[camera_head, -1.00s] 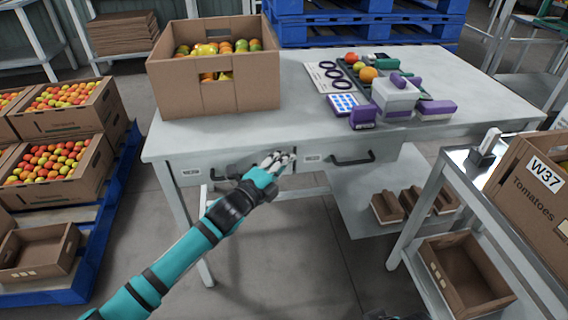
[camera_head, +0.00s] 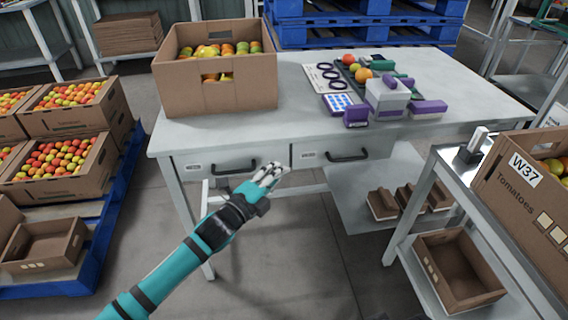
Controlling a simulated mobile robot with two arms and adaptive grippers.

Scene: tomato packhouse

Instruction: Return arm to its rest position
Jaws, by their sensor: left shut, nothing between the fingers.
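My left gripper (camera_head: 268,174) is shut and empty. The left drawer (camera_head: 228,166) and the right drawer (camera_head: 345,154) look closed, each with a dark handle. The gripper is apart from the left handle in the picture, a little below and to its right. My right gripper does not show.
A cardboard box of tomatoes (camera_head: 215,97) stands on the table's left. Purple-and-white instruments (camera_head: 385,97) and a ring card (camera_head: 326,76) lie right of it. Tomato crates (camera_head: 60,188) fill a blue pallet at left. A cart with box W37 (camera_head: 520,205) stands at right.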

